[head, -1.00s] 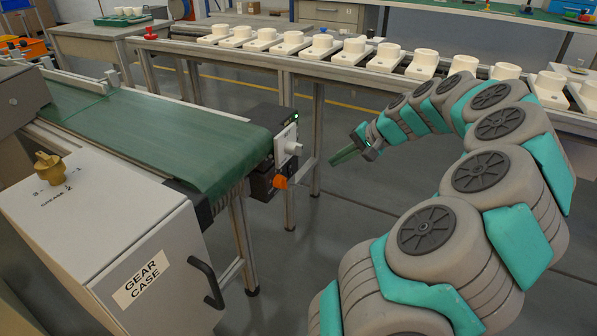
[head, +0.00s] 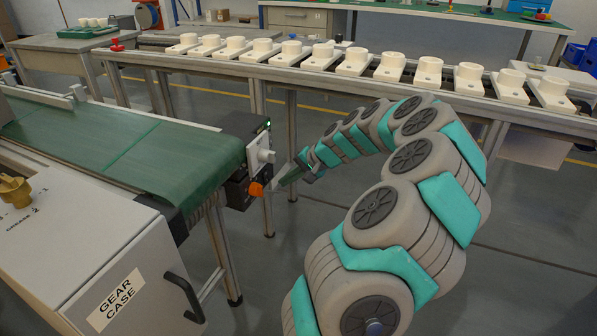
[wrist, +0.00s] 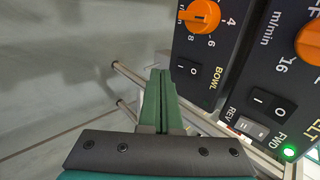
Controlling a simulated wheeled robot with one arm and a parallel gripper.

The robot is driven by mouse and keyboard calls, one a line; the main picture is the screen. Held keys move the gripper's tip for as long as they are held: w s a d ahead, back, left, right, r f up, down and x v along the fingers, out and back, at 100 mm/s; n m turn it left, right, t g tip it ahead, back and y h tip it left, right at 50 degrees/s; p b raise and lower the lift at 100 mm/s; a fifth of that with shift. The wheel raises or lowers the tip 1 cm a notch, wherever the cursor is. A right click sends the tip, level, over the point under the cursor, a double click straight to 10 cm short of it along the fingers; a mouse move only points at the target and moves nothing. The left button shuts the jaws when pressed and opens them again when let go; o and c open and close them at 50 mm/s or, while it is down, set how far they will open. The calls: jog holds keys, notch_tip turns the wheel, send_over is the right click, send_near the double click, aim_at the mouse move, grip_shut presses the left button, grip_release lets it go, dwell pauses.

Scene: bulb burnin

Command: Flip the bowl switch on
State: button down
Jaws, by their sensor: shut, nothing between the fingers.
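Which side is pressed in cannot be told. My gripper (wrist: 160,72) is shut and empty, its green fingers just left of the switch in that picture; contact cannot be made out. An orange dial (wrist: 199,16) sits on the same panel above the switch. In the head view my gripper (head: 283,181) is close to the right of the control box (head: 237,190) at the conveyor's end; the switch is not distinguishable there.
A second panel has another I/O rocker (wrist: 272,104), a FWD/REV switch (wrist: 250,127) and a lit green lamp (wrist: 289,151). A white knobbed unit (head: 261,154) sits above the orange dial. The green conveyor (head: 140,155) is left; a long bench (head: 330,73) with white fixtures stands behind.

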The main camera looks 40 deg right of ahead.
aim_at(267, 178)
jog(key=w, duration=0.1)
jog(key=w+a, duration=0.1)
jog(key=w, duration=0.1)
jog(key=shift+w+a+f, duration=0.1)
jog(key=shift+w+a, duration=0.05)
jog(key=shift+a, duration=0.05)
jog(key=shift+w, duration=0.1)
dwell(0.4)
jog(key=shift+r, duration=0.8)
